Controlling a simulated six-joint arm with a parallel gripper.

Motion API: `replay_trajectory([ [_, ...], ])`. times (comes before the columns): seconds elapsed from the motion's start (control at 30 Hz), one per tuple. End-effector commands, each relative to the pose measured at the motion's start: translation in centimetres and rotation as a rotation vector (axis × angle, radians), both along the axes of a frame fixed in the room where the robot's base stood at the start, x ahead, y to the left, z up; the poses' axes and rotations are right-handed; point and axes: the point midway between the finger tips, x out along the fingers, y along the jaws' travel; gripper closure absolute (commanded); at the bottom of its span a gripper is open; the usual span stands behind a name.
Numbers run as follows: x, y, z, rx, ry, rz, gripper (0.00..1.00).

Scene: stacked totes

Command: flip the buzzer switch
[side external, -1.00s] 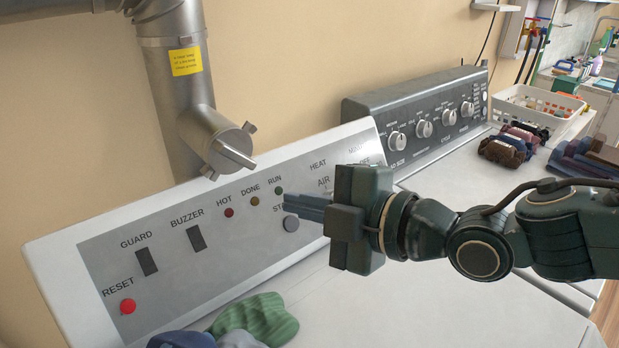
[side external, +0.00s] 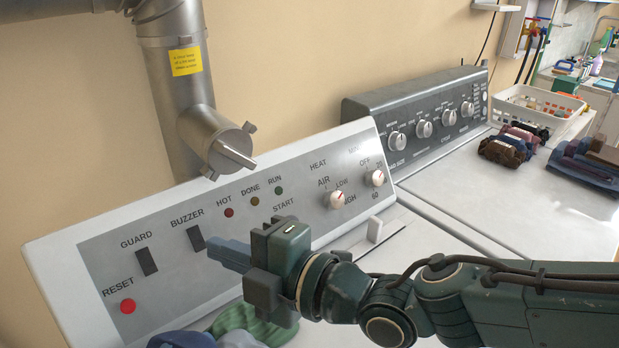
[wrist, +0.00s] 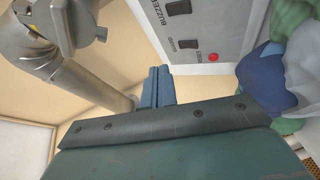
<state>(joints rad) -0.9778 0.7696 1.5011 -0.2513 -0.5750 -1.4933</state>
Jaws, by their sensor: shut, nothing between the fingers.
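The buzzer switch (side external: 196,238) is a dark upright rocker under the BUZZER label on the grey control panel (side external: 300,215). It also shows near the top of the wrist view (wrist: 178,7). My gripper (side external: 212,254) is shut and empty, its blue-grey fingertips just below and right of the buzzer switch in the side view. I cannot tell whether they touch the panel. In the wrist view the closed fingers (wrist: 157,86) appear below the switch, seemingly apart from it. Which way the rocker is tipped is too small to tell.
The similar guard switch (side external: 147,262) is left of the buzzer switch, with the red reset button (side external: 128,306) below it. A metal duct (side external: 180,100) stands behind the panel. Two knobs (side external: 337,200) sit further right.

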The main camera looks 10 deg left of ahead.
Motion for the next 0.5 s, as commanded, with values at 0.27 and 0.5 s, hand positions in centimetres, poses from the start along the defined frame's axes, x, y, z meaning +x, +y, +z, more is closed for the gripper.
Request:
replay_trajectory([
  [0.27, 0.7, 0.6, -0.8, -0.001, 0.001, -0.001, 1.00],
  [0.5, 2.0, 1.9, -2.1, -0.001, 0.001, -0.002, 1.00],
])
